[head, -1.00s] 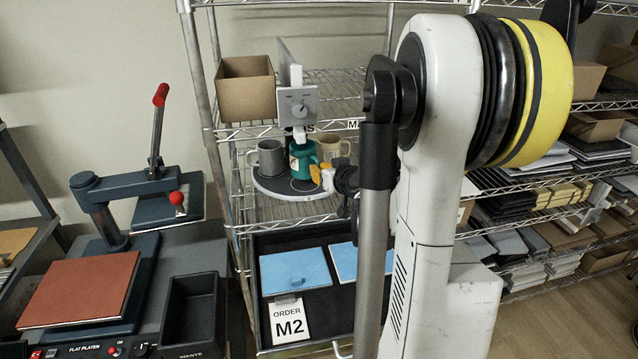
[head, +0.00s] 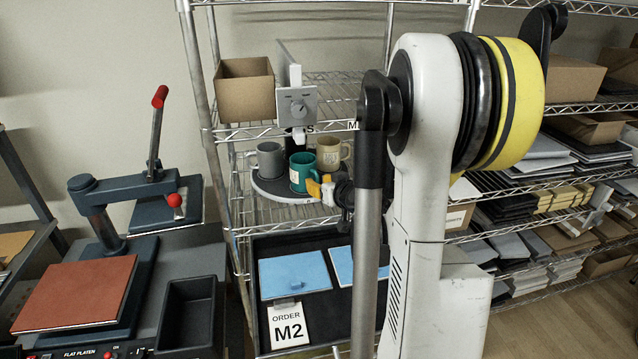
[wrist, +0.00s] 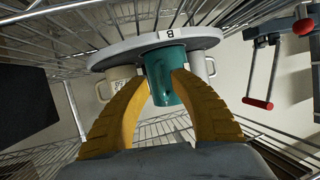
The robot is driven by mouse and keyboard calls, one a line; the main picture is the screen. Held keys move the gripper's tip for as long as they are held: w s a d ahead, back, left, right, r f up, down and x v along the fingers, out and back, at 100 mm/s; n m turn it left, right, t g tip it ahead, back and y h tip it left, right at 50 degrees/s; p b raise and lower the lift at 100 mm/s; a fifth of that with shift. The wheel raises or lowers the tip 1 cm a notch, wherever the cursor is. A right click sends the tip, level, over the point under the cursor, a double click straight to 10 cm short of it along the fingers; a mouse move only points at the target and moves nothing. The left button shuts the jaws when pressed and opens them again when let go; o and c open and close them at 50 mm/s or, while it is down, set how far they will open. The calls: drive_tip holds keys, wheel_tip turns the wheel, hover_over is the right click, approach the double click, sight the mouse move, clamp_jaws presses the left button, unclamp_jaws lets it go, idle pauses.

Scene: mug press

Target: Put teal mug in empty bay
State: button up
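The teal mug (head: 302,173) stands upright at the front of the round grey disc (head: 268,193) on the rack shelf. A grey mug (head: 269,159) is on its left and a cream mug (head: 333,153) behind it to the right. My gripper (head: 320,189) has its yellow fingers at the teal mug's right side. In the wrist view, which looks upside down, the fingers (wrist: 160,76) are a little apart with the teal mug (wrist: 165,65) just beyond their tips. I see a gap between the tips; the handle there is not clear. The disc (wrist: 128,44) carries a label B.
A cardboard box (head: 245,90) is on the upper shelf. A dark tray with blue pads (head: 295,274) lies below. Rack posts and wires surround the disc. A flat press (head: 80,290) stands at left.

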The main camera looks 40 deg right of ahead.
drive_tip(key=p+v, duration=0.3)
drive_tip(key=v, duration=0.9)
drive_tip(key=w+a+n+g+y, duration=0.1)
drive_tip(key=a+y, duration=0.1)
drive_tip(key=a, duration=0.6)
drive_tip(key=w+a+n+g+y, duration=0.1)
drive_tip(key=w+a+y, duration=0.1)
drive_tip(key=a, duration=0.7)
drive_tip(key=s+a+r+n+g, duration=0.1)
drive_tip(key=s+a+g, duration=0.3)
drive_tip(key=s+a, duration=0.7)
drive_tip(key=a+n, duration=0.1)
drive_tip(key=a, duration=0.3)
drive_tip(key=shift+s+r, duration=0.15)
drive_tip(key=shift+r, duration=0.05)
drive_tip(key=shift+a, duration=0.15)
